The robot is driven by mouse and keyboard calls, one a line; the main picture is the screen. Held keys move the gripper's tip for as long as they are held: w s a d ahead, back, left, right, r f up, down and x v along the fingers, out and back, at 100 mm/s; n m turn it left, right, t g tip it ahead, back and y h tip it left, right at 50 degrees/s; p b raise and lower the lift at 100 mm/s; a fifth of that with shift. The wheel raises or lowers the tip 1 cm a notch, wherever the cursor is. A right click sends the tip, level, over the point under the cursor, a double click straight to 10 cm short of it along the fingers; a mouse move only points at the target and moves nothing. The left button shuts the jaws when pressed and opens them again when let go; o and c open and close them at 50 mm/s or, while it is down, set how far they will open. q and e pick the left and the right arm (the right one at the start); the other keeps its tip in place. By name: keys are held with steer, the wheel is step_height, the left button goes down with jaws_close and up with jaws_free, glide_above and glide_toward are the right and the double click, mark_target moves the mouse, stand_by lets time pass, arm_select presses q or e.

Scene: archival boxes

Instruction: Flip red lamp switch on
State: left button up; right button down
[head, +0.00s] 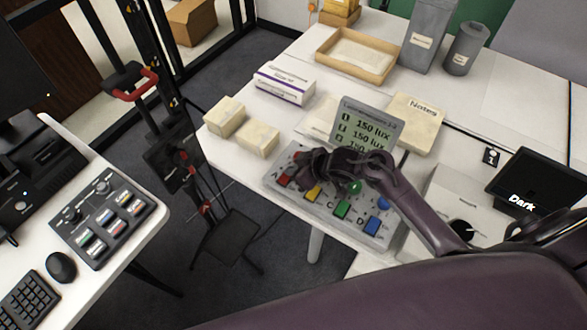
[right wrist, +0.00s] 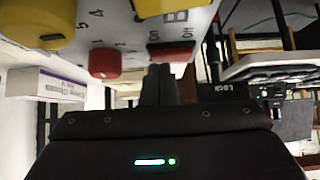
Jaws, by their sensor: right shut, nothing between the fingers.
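The lamp control panel (head: 330,222) lies on the white table, with switches in a row: red (head: 285,182), yellow (head: 312,194), green (head: 342,209) and blue (head: 372,225). My right gripper (head: 299,178) is over the panel's left end, beside the red switch, and hides part of it. In the right wrist view the shut, empty fingers (right wrist: 162,82) point at the red switch (right wrist: 172,52), very close to it. I cannot tell whether they touch. A red knob (right wrist: 105,62) and a yellow switch (right wrist: 155,7) are nearby. My left gripper is not in view.
A display reading 150 lux (head: 366,125) stands behind the panel. A dark screen reading "Dark" (head: 535,185) is at the right. Cream boxes (head: 258,138), a white-purple box (head: 284,85) and a tray (head: 355,55) lie farther back. Another switch panel (head: 105,215) is on the left desk.

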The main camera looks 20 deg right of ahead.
steer(key=shift+f, duration=0.1)
steer(key=shift+f, duration=0.15)
stand_by(0.3)
steer(key=shift+a, duration=0.1)
steer(key=shift+s+a+r+p, duration=0.3)
steer(key=shift+s+a+p, duration=0.2)
steer(key=shift+p, duration=0.15)
steer(key=shift+w, duration=0.1)
